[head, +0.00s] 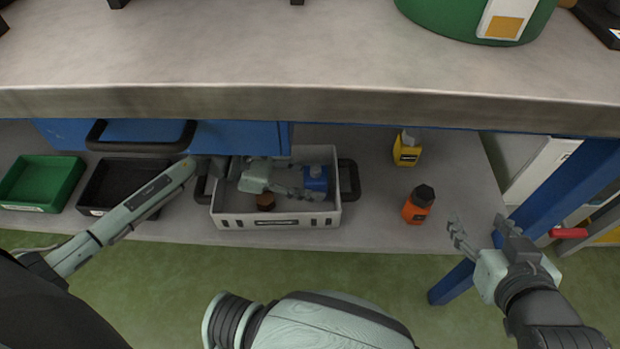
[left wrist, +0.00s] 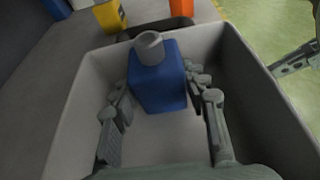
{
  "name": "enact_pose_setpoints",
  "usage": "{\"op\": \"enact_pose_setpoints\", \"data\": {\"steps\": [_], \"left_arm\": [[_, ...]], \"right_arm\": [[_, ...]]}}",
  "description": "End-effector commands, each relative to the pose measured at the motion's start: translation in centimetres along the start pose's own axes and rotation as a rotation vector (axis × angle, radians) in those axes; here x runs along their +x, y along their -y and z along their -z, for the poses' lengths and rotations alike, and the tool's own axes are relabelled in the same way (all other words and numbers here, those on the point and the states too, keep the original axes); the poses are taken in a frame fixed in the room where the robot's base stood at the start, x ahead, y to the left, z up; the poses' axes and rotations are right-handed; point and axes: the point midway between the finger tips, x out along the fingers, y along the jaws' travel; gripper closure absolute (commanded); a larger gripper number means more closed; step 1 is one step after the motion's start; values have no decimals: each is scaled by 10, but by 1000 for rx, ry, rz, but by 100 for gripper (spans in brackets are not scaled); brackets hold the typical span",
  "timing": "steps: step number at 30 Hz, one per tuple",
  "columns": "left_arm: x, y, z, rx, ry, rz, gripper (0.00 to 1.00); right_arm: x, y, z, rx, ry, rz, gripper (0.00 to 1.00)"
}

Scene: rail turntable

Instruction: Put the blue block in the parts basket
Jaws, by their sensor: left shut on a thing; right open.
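The blue block (head: 315,178), with a grey knob on top, is between the fingers of my left gripper (head: 309,189). In the left wrist view, the fingers of that gripper (left wrist: 158,86) are on both sides of the block (left wrist: 158,88). The light grey parts basket (head: 240,217), with black handles, stands on the shelf under the worktop. The block is within the basket's walls, toward its right end. Whether its base touches the floor I cannot tell. My right gripper (head: 478,228) is open and empty, in front of the shelf at the right.
Black (head: 100,188) and green (head: 40,182) bins are to the left. The worktop edge (head: 300,105) overhangs the shelf.

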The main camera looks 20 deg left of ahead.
Motion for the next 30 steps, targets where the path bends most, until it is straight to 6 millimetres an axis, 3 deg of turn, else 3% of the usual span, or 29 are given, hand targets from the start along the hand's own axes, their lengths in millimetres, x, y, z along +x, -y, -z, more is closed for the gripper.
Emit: {"op": "enact_pose_setpoints", "data": {"steps": [18,19,23,30], "left_arm": [[1,0,2,1,1,0,96],[1,1,2,1,-1,0,52],[1,1,2,1,-1,0,36],[1,1,2,1,-1,0,35]], "right_arm": [[1,4,10,3,-48,9,43],[1,4,11,3,-51,9,43],[1,4,11,4,-49,9,43],[1,5,10,4,-48,10,43]]}}
